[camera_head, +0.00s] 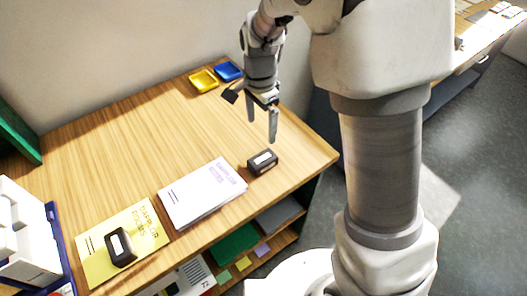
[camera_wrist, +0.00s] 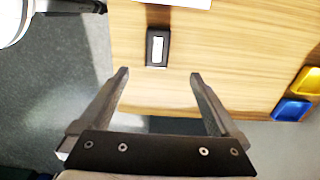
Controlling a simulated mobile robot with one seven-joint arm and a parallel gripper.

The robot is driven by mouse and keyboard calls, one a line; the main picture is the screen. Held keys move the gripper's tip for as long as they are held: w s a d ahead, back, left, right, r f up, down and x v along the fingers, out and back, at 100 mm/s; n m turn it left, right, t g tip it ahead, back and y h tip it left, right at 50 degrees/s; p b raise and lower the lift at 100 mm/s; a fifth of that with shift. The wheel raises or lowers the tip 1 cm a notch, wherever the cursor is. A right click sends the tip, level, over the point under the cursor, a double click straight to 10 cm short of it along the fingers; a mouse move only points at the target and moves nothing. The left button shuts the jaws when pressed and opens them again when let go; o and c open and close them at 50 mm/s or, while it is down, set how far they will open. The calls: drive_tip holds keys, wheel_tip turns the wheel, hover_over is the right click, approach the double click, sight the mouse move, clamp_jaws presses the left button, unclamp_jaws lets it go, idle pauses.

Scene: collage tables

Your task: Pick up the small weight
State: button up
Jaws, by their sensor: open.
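A small dark weight (camera_head: 262,162) with a pale label on top sits on the wooden table near its right front edge, to the right of the white papers. It also shows in the wrist view (camera_wrist: 158,47), ahead of the fingertips and apart from them. My gripper (camera_head: 261,123) is open and empty above the table, up and behind that weight; its two fingers also show in the wrist view (camera_wrist: 158,74). A second dark weight with a pale label (camera_head: 119,247) lies on the yellow booklet at the front left, far from my gripper.
White papers (camera_head: 202,193) and the yellow booklet (camera_head: 92,267) lie on the wooden table (camera_head: 130,150). A yellow tray (camera_head: 204,80) and a blue tray (camera_head: 229,71) stand at the back edge. A white object (camera_head: 25,235) stands at the left. The table's middle is clear.

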hover_over(263, 158)
drive_tip(key=f, duration=0.9)
drive_tip(key=shift+w+a, duration=0.1)
drive_tip(key=shift+a, duration=0.1)
drive_tip(key=shift+s+d+f+p, duration=0.1)
drive_tip(key=shift+f+p, duration=0.05)
drive_tip(key=shift+f, duration=1.2)
drive_tip(key=shift+s+d+f+p, duration=0.1)
drive_tip(key=shift+f+p, duration=0.05)
drive_tip(key=shift+f, duration=1.2)
drive_tip(key=shift+r, duration=0.1)
clamp_jaws()
